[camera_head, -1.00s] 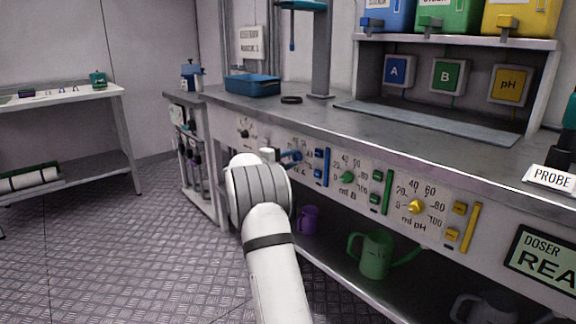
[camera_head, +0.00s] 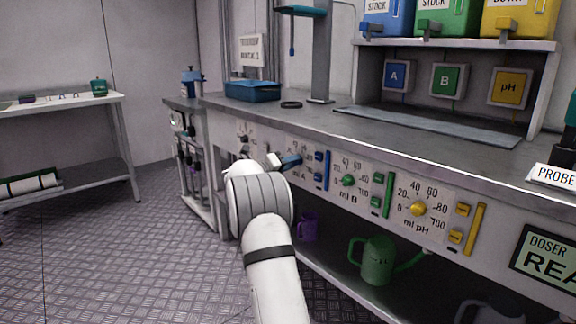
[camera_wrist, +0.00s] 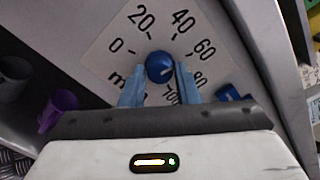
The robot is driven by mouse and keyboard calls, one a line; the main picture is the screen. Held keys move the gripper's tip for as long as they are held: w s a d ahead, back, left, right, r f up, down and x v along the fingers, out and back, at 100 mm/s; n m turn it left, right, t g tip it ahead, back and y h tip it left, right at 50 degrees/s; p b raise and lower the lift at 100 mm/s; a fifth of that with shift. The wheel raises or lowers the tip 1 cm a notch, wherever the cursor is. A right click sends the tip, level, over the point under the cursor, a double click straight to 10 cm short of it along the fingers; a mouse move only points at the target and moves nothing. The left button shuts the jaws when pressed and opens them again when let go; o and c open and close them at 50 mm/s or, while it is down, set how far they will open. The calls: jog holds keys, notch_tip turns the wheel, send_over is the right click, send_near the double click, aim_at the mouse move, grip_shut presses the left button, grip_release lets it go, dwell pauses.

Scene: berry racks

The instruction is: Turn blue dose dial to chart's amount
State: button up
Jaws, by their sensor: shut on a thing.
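The blue dose dial (camera_wrist: 159,66) is a round knob on a white scale panel (camera_wrist: 112,48) marked 0, 20, 40, 60, 80, 100 in the wrist view. A pale mark shows on the knob's lower right, but its exact reading is unclear. My gripper (camera_wrist: 160,78) is shut on the dial, one light-blue finger on each side.
Green (camera_head: 347,180) and yellow (camera_head: 417,209) dials sit right of the blue one, with coloured buttons between. A purple cup (camera_head: 308,226) and green watering can (camera_head: 378,260) stand on the shelf below. A blue tray (camera_head: 252,91) is on the bench.

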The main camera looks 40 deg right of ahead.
jog(key=shift+s+d+r+m, duration=0.15)
jog(key=shift+r+m, duration=0.1)
jog(key=shift+m, duration=0.55)
jog(key=o, duration=1)
jog(key=shift+f, duration=0.2)
jog(key=shift+c, duration=0.2)
jog(key=a+p, duration=0.2)
jog(key=a, duration=0.6)
jog(key=shift+s, duration=0.2)
